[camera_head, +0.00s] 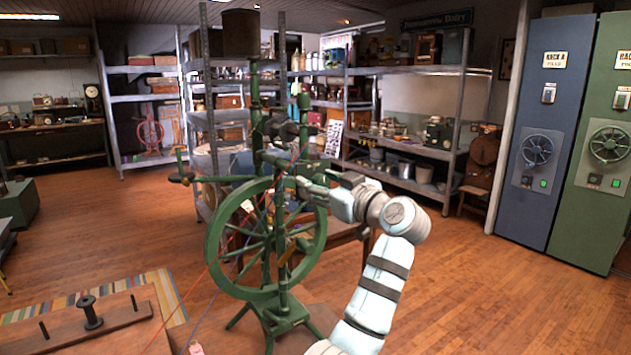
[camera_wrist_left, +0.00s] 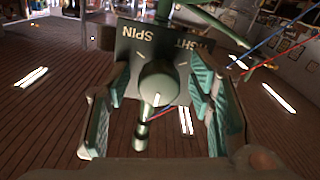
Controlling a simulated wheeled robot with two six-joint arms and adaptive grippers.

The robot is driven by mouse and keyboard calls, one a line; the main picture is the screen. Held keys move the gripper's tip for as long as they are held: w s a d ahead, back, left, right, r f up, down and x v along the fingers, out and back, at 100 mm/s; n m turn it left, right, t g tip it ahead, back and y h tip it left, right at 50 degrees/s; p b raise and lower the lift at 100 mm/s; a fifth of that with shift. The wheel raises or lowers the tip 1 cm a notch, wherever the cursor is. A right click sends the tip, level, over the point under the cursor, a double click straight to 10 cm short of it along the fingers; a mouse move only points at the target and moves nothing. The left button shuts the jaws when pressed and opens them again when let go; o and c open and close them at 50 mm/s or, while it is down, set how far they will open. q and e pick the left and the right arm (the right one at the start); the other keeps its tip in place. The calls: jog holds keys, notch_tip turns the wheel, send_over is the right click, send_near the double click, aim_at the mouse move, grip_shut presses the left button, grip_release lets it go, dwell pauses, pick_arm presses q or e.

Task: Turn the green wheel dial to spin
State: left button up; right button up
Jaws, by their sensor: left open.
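A green spinning wheel (camera_head: 214,250) stands upright on its legs in the middle of the head view. In the left wrist view, a round grey-green dial knob (camera_wrist_left: 160,78) with a short white mark sits in front of a dark plate (camera_wrist_left: 128,52). The plate has upside-down lettering: "SPIN" and a partly hidden word ending in "IGHT". My left gripper (camera_head: 300,181) reaches the wheel's upper right side. Its fingers (camera_wrist_left: 160,92) are open on either side of the knob, with visible gaps. I cannot make out the knob in the head view. My right gripper is out of view.
A wooden board with a dark spool (camera_head: 89,314) and pegs lies at lower left. Metal shelves (camera_head: 408,152) with goods stand behind. Blue and green cabinets (camera_head: 551,210) with handwheels stand at right. Red and blue lines cross near the wheel. Wooden floor is clear at right.

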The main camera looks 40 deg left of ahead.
pick_arm(q)
jog(key=shift+d, duration=0.1)
jog(key=c, duration=0.3)
grip_shut()
